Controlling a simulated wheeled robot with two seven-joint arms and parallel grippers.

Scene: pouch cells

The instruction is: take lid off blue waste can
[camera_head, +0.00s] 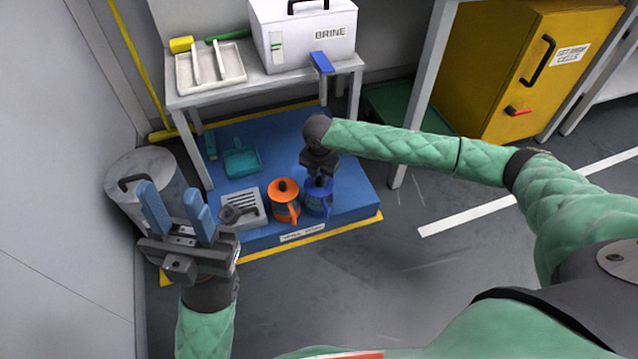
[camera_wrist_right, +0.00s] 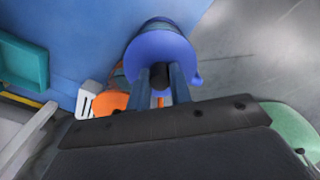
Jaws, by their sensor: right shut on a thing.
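The blue waste can (camera_head: 318,205) stands on the blue platform, just right of an orange can (camera_head: 284,208) with a dark knob. My right gripper (camera_head: 319,177) reaches down over the blue can from above. In the right wrist view, its two fingers (camera_wrist_right: 160,85) are shut on the dark knob of the blue lid (camera_wrist_right: 160,50). The lid appears to sit on the can; I cannot tell whether there is a gap below it. My left gripper (camera_head: 170,190) is open and empty, its blue fingers pointing up in front of a grey metal drum.
The grey drum (camera_head: 125,205) stands at the left wall. The blue platform (camera_head: 345,190) also bears a white slotted tray (camera_head: 243,205) and a teal dustpan (camera_head: 242,162). A bench with a BRINE box (camera_head: 290,55) stands behind. Open floor lies in front.

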